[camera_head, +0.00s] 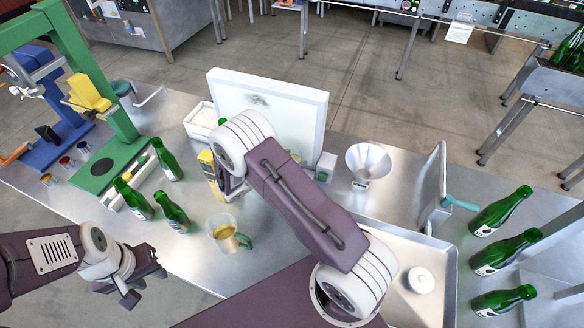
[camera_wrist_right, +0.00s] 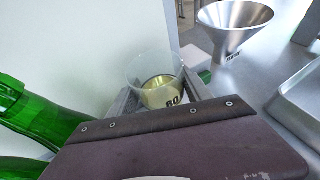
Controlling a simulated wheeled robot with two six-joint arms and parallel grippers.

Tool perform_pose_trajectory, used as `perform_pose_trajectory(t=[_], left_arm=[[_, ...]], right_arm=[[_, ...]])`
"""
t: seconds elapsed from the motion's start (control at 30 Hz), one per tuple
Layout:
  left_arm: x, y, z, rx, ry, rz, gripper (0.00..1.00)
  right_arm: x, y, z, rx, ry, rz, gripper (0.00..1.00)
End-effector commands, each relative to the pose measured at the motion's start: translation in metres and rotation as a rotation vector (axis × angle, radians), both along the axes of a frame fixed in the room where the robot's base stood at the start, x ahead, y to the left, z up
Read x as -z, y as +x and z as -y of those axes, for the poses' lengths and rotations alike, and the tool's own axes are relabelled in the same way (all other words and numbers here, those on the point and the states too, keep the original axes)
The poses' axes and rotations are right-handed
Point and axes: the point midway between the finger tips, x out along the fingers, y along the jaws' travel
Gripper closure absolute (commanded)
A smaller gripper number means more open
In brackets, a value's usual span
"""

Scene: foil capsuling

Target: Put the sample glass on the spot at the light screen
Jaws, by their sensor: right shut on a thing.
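The sample glass (camera_wrist_right: 157,72) is a clear cup with pale yellow liquid and a dark "80" marking, seen in the right wrist view. My right gripper (camera_wrist_right: 160,92) is shut on it, one finger on each side. The light screen (camera_head: 300,112) is a white upright panel at the back of the bench; its pale face (camera_wrist_right: 75,45) is close behind the glass in the wrist view. In the head view my right arm hides the glass and the screen's lower front. I cannot make out the spot. My left gripper (camera_head: 143,282) is open and empty at the lower left.
Several green bottles (camera_head: 168,160) stand left of my right arm, near a jug (camera_head: 224,232) with amber liquid. Green bottles also show close at the left in the wrist view. A metal funnel (camera_head: 368,162) stands right of the screen. A metal tray (camera_head: 440,270) lies at right.

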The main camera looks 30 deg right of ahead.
Motion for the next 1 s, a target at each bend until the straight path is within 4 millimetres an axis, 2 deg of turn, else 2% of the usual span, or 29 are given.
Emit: perform_pose_trajectory(t=[0.23,0.47,0.87,0.9,0.93,1.0], left_arm=[[-0.002,0.0,0.0,0.0,0.0,0.0,0.64],[-0.006,0.0,0.0,0.0,0.0,0.0,0.64],[0.0,0.0,0.0,0.0,0.0,0.0,0.64],[-0.002,0.0,0.0,0.0,0.0,0.0,0.64],[-0.002,0.0,0.0,0.0,0.0,0.0,0.64],[-0.002,0.0,0.0,0.0,0.0,0.0,0.64]], right_arm=[[0.012,0.0,0.0,-0.001,-0.001,0.002,0.97],[0.045,0.0,0.0,0.0,-0.001,0.0,0.97],[0.053,0.0,0.0,-0.001,-0.001,0.002,0.98],[0.051,0.0,0.0,-0.001,-0.001,0.002,0.31],[0.051,0.0,0.0,0.0,-0.001,0.001,0.23],[0.051,0.0,0.0,0.0,-0.001,0.001,0.2]])
